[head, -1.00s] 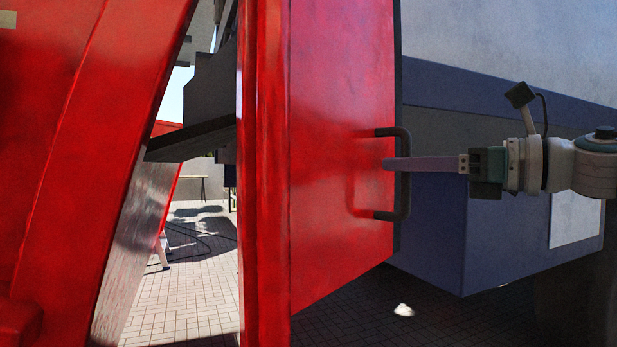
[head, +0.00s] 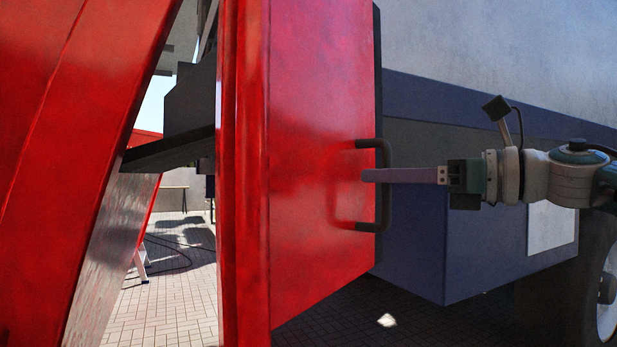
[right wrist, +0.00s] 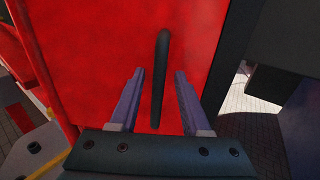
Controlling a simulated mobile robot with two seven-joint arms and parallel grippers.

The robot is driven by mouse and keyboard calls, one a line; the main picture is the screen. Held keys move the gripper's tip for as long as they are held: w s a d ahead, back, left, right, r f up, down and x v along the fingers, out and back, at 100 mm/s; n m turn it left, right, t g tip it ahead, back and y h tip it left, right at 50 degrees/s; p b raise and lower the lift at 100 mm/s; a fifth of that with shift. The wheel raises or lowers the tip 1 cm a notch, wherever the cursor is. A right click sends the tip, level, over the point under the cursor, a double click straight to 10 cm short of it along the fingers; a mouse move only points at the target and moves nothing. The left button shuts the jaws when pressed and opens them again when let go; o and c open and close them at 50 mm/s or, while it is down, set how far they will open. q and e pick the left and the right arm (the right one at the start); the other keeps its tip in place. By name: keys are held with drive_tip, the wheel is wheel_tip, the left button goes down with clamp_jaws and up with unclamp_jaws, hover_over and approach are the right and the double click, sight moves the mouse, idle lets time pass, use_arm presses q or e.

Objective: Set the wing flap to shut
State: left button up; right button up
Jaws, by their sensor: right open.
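The wing flap (head: 310,120) is a red panel, standing out with a gap to the red machine body (head: 60,150) on the left. A black bar handle (head: 384,200) is fixed upright near its right edge. My right gripper (head: 368,175) reaches in from the right with its fingers at the handle. In the right wrist view the open fingers (right wrist: 158,72) stand on either side of the handle (right wrist: 161,60), apart from it. The flap's red face (right wrist: 100,40) fills the middle of that view. My left gripper is out of view.
A blue-grey box (head: 490,250) stands behind the flap on the right, before a grey wall (head: 500,40). A wheel (head: 605,290) shows at the lower right. Paved floor (head: 170,310) shows through the gap on the left.

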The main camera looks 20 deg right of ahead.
drive_tip(key=b+v, duration=0.3)
drive_tip(key=v, duration=0.6)
drive_tip(key=shift+s, duration=0.15)
drive_tip(key=shift+d, duration=0.1)
